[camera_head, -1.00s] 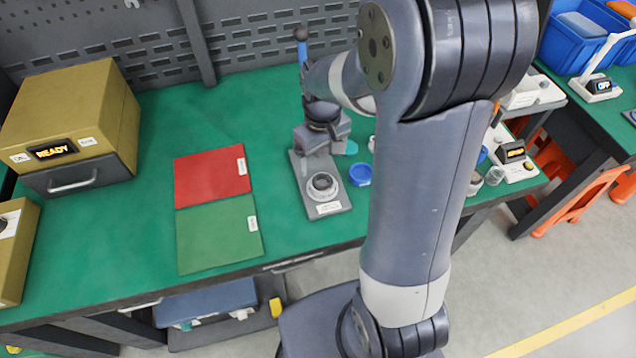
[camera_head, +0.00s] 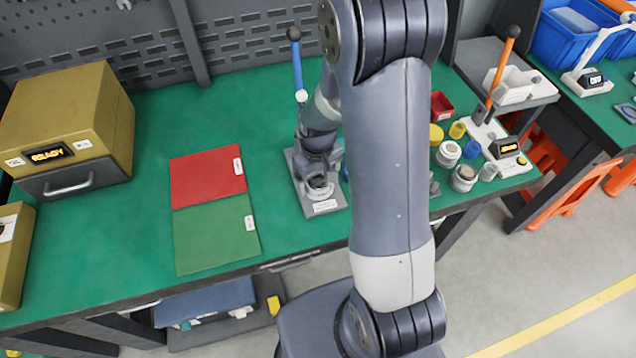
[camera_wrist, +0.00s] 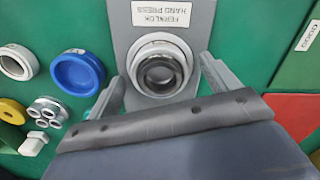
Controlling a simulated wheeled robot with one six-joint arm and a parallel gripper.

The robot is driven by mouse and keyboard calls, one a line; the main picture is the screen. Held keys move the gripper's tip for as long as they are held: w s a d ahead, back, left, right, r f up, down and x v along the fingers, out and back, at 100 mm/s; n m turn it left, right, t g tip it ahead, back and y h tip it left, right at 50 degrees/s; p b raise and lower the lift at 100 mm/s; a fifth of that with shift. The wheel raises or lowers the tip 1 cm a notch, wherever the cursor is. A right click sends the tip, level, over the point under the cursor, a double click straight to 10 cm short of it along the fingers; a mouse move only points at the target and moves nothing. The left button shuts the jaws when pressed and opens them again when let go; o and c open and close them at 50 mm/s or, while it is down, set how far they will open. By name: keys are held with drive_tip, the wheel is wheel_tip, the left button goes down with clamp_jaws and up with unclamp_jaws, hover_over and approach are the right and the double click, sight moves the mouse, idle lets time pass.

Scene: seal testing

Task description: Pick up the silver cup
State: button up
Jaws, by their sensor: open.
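A silver-grey round cup with a dark hollow (camera_wrist: 160,72) sits upright in a pale ring on the grey hand press base (camera_wrist: 200,25). In the head view the cup (camera_head: 320,188) is partly hidden by my gripper, on the press base (camera_head: 325,207). My gripper (camera_wrist: 164,84) is open, with one finger on each side of the cup. I cannot tell whether the fingers touch it. My gripper (camera_head: 318,172) is low over the press in the head view.
The press's blue lever (camera_head: 297,68) stands behind my gripper. A blue round part (camera_wrist: 78,73), a white ring (camera_wrist: 17,62) and a metal part (camera_wrist: 48,111) lie left of the press. Red (camera_head: 207,177) and green (camera_head: 216,235) mats lie beside it.

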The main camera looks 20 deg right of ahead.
drive_tip(key=shift+c, duration=0.2)
drive_tip(key=c, duration=1)
drive_tip(key=shift+r, duration=0.15)
